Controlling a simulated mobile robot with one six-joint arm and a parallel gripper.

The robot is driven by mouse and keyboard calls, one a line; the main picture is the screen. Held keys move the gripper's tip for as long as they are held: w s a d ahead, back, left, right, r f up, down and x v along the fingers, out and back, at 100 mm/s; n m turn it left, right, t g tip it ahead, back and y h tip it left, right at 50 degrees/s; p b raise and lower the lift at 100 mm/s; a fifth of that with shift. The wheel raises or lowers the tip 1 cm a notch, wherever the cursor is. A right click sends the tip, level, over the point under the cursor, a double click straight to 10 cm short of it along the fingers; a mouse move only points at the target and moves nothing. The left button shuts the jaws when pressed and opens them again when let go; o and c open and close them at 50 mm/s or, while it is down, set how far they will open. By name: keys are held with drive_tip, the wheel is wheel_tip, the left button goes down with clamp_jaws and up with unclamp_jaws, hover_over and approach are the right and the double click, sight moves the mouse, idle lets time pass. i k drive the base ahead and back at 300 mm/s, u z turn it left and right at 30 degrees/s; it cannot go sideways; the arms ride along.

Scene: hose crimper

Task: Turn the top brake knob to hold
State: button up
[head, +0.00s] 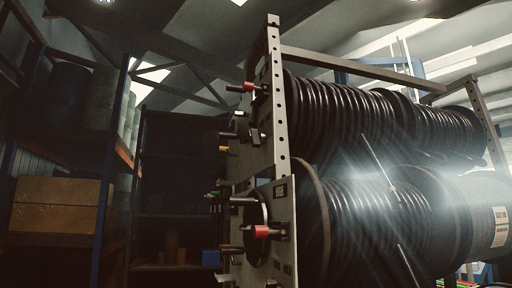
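A tall metal rack holds black hose reels, and knobs stick out from its left end. The top brake knob looks to be the red-ended knob (246,87) high on the rack's upper end plate. It is seen from the side, and its setting cannot be read. A dark handle (254,136) and a small yellow-tipped part (223,150) are below it. A second, similar red knob (262,232) sits lower, on the plate of the lower reel. My gripper is not in view.
The perforated upright (280,120) stands right beside the upper knobs. The upper reel (335,115) and lower reel (365,235) fill the right side. Shelving with a cardboard box (57,205) stands at left. A dim gap lies between shelving and rack.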

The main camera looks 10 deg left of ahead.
sight(258, 139)
drive_tip(key=u, duration=0.35)
drive_tip(key=k, duration=1.15)
drive_tip(key=u, duration=0.9)
drive_tip(key=i, duration=0.9)
drive_tip(key=z, duration=0.25)
drive_tip(key=k, duration=0.95)
drive_tip(key=z, duration=0.15)
drive_tip(key=i, duration=0.95)
drive_tip(key=u, duration=0.05)
